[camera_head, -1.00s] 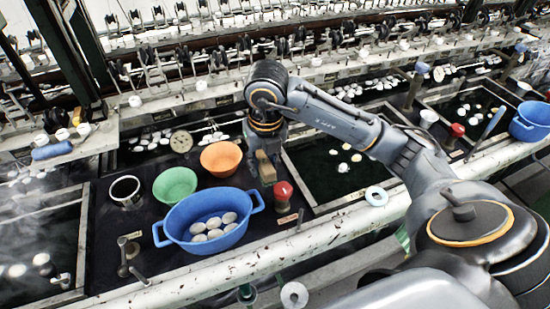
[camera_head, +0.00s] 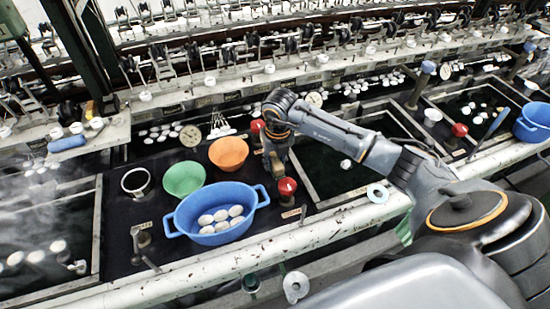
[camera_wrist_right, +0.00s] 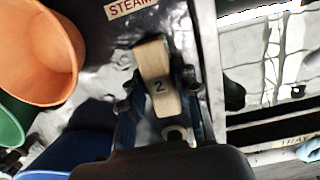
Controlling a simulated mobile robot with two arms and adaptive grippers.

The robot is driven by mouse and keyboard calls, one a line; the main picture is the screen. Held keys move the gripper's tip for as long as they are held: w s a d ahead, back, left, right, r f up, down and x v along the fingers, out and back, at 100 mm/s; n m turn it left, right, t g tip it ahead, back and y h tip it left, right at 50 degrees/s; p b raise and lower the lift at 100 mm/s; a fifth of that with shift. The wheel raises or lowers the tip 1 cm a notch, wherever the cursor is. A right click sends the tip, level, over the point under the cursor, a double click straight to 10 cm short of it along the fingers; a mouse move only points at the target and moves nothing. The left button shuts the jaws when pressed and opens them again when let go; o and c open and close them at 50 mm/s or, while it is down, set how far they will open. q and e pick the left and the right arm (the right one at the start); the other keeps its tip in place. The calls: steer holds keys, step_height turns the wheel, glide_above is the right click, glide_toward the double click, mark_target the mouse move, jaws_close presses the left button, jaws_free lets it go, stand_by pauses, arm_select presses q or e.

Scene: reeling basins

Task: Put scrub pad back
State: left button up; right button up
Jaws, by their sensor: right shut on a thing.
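My right gripper (camera_head: 277,175) points down at the black counter, between the orange bowl and a red-topped knob. In the right wrist view its fingers (camera_wrist_right: 160,112) are shut on a tan, wood-like block (camera_wrist_right: 152,62) marked "2". Whether this block is the scrub pad, I cannot tell. In the head view the block is mostly hidden by the gripper, and any contact with the counter is unclear. A label reading "STEAM" (camera_wrist_right: 130,6) lies beyond the block in the wrist view. My left gripper is not in view.
A blue basin (camera_head: 178,221) holding several pale cocoons stands left of the gripper, with a green bowl (camera_head: 184,179) and an orange bowl (camera_head: 228,153) behind it. The red knob (camera_head: 287,187) is close on the right. Dark water basins lie on both sides.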

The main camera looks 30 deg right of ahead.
mark_target(277, 163)
steer(key=o, duration=0.6)
steer(key=shift+f, duration=0.15)
steer(key=o, duration=0.4)
steer(key=shift+r, duration=0.3)
steer(key=r, duration=0.3)
steer(key=s+r+b, duration=0.1)
steer(key=r, duration=0.3)
steer(key=r+b, duration=0.1)
steer(key=r, duration=0.2)
steer(key=shift+s+a+r, duration=0.15)
steer(key=shift+r, duration=0.05)
steer(key=shift+s+r, duration=0.15)
steer(key=shift+r, duration=0.5)
